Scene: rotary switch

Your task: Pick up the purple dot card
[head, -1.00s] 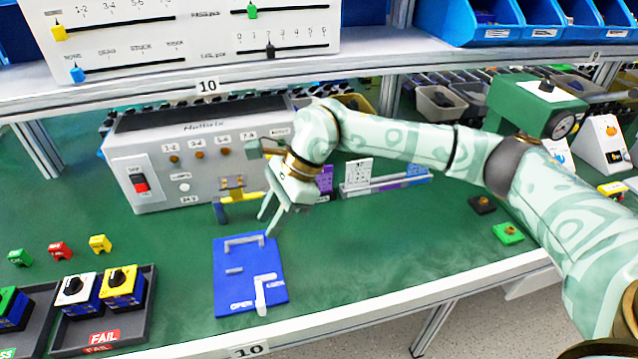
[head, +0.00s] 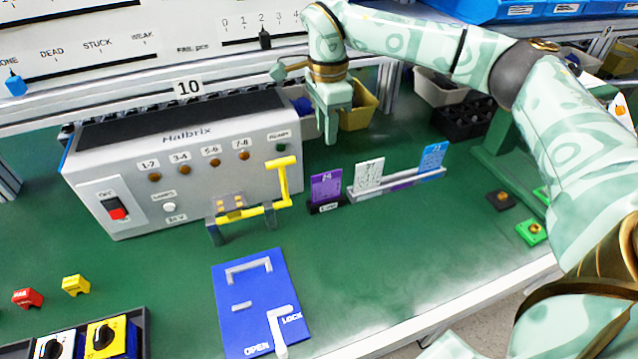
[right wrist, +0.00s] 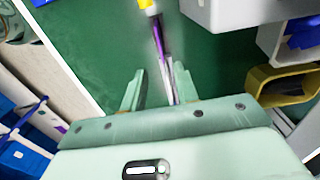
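The purple card (head: 326,188) stands upright in a small black holder (head: 328,208) to the right of the grey tester box. Any dots on it are too small to make out. My right gripper (head: 331,140) is above and behind the card in the head view, fingers pointing down. The right wrist view shows its two fingers (right wrist: 157,88) apart, with nothing gripped. Thin purple and pale card edges (right wrist: 160,45) show beyond and between the fingers there. My left gripper is not in view.
A white card (head: 368,175) and a blue card (head: 432,158) stand in a grey rack (head: 400,184) to the right. The grey tester box (head: 190,165) with a yellow handle (head: 284,185) is to the left. A blue plate (head: 250,290) lies in front. A yellow bin (head: 358,108) is behind.

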